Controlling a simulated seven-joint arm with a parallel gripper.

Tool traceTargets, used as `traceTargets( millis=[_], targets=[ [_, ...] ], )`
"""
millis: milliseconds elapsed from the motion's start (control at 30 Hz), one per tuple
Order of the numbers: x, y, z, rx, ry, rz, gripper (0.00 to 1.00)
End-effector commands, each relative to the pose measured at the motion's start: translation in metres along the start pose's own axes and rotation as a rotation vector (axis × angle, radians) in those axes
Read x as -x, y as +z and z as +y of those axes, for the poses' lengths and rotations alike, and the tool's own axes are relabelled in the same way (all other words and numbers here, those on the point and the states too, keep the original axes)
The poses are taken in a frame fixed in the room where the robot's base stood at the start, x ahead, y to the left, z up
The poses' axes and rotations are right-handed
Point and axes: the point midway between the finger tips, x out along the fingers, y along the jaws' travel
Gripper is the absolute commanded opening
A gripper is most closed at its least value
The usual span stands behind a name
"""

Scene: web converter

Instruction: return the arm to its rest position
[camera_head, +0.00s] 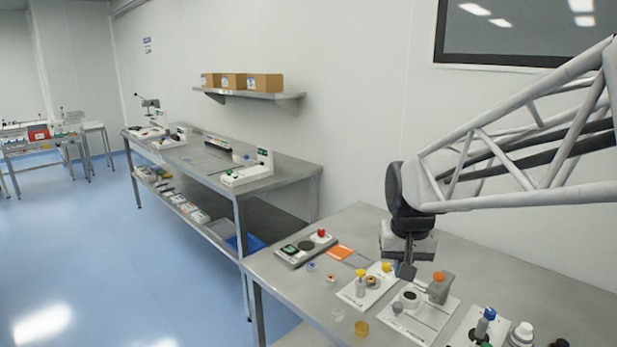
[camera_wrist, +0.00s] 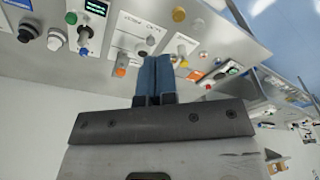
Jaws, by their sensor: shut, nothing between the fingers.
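My gripper (camera_head: 405,271) hangs from the end of my white lattice arm, above the near steel table (camera_head: 350,222). In the wrist view its two blue fingers (camera_wrist: 156,62) lie side by side, shut with nothing between them. In the head view the fingertips are close to a white plate (camera_head: 425,323) that bears a grey block with an orange knob (camera_head: 438,277). I cannot tell whether they touch it.
A white plate with a yellow-topped post (camera_head: 386,268) and a device with a red button (camera_head: 321,233) stand to the left. Bottles (camera_head: 521,334) stand at the lower right. A long steel bench (camera_head: 290,172) is further back. The wall shelf (camera_head: 250,95) bears boxes. The blue floor (camera_head: 90,235) is open.

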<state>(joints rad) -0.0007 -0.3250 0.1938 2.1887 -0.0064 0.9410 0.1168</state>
Motion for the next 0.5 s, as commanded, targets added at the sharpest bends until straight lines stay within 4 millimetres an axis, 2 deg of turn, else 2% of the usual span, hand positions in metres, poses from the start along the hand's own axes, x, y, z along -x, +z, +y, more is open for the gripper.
traceTargets(
  millis=[33, 200, 500],
  targets=[
    [0.004, 0.015, 0.002, 0.005, -0.001, 0.008, 0.00],
    [0.012, 0.059, 0.008, 0.025, -0.001, 0.027, 0.00],
    [0.015, 0.136, 0.018, 0.061, -0.002, 0.061, 0.00]
  ],
)
